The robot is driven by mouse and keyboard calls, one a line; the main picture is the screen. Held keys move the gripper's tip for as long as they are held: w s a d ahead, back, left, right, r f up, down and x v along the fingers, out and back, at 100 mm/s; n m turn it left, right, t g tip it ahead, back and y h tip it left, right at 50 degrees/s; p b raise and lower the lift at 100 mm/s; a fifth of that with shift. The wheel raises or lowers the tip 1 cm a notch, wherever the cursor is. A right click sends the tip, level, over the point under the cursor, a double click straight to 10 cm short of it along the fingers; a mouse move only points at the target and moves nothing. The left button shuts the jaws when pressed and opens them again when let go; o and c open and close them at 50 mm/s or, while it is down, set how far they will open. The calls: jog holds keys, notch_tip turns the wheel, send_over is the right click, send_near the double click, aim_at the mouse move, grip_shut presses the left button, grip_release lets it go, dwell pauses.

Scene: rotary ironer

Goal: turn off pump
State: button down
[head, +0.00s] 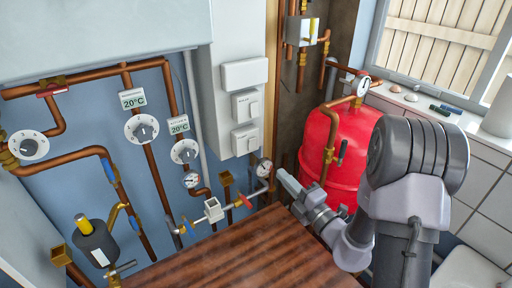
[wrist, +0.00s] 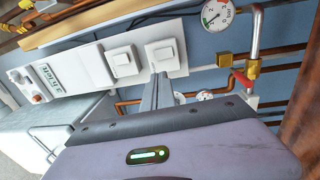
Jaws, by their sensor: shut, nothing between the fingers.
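Two white wall switches, an upper one (head: 245,104) and a lower one (head: 245,138), are mounted on the pale panel left of the red tank. Their small labels are too small to read, so I cannot tell which is for the pump. They also show side by side in the wrist view, one on the left (wrist: 122,62) and one on the right (wrist: 163,55). My gripper (head: 285,178) is shut and empty, below and right of the switches and apart from them in the head view. In the wrist view, its fingers (wrist: 162,92) point toward the switches.
A red tank (head: 345,145) with a pressure gauge (head: 363,86) stands behind my arm. Copper pipes, dials and a red-handled valve (head: 245,201) line the blue wall. A brown wooden top (head: 230,255) lies below my gripper. A window sill (head: 420,104) holds small items.

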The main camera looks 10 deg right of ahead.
aim_at(252, 142)
jog(key=shift+w, duration=0.1)
jog(key=b+x, duration=0.2)
jog(key=x, duration=1.2)
